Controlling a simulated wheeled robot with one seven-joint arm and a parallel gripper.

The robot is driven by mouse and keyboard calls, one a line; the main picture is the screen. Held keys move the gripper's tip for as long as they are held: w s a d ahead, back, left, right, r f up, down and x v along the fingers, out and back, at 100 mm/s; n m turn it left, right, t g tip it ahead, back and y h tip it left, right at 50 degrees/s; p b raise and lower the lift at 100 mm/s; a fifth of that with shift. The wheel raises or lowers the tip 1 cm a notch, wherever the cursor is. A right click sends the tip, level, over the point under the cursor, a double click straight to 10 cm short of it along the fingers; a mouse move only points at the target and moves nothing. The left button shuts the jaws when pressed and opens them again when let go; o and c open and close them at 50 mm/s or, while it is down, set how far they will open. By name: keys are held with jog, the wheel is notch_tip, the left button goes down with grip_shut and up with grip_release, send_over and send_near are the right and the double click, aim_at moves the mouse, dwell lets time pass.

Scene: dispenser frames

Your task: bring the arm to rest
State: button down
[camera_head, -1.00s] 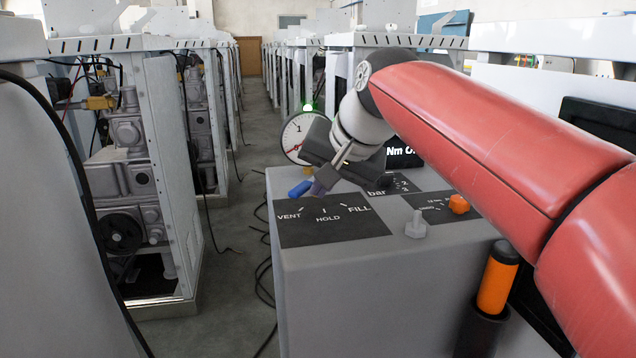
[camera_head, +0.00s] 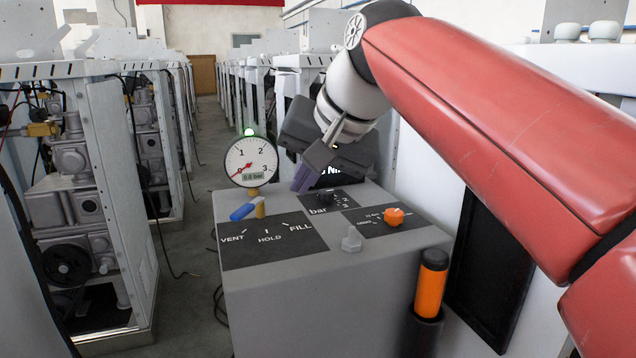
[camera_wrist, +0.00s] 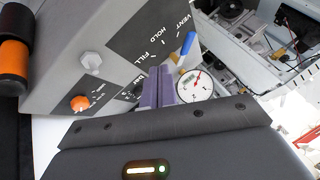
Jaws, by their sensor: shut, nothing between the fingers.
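My red arm reaches in from the right in the head view. My gripper (camera_head: 302,178) is shut and empty, its purple fingers pointing down above the back part of the grey console (camera_head: 300,312). In the wrist view the shut fingers of my gripper (camera_wrist: 160,86) show side by side in front of the panel and gauge. The blue-tipped lever (camera_head: 243,211) lies toward the VENT side of its dark label plate. The fingers look apart from the lever. Whether they clear the black knob (camera_head: 324,196) is hard to tell.
A round gauge (camera_head: 250,161) reading 0.0 bar stands at the console's back left. An orange knob (camera_head: 394,216), a grey knob (camera_head: 351,240) and an orange-black handle (camera_head: 431,284) are on the right. Open dispenser frames (camera_head: 118,200) line the left aisle.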

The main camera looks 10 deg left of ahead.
jog(key=s+d+f+h, duration=0.2)
jog(key=s+d+f, duration=0.2)
jog(key=d+f, duration=0.5)
jog(key=s+d+f+m+h, duration=0.1)
jog(key=s+d+f+h, duration=0.1)
jog(key=s+d+f, duration=0.3)
jog(key=s+d+f+m+t+h, duration=0.1)
jog(key=s+d+f, duration=0.4)
jog(key=d+f, duration=0.8)
jog(key=shift+f+h, duration=0.15)
jog(key=shift+h, duration=0.35)
dwell(1.2)
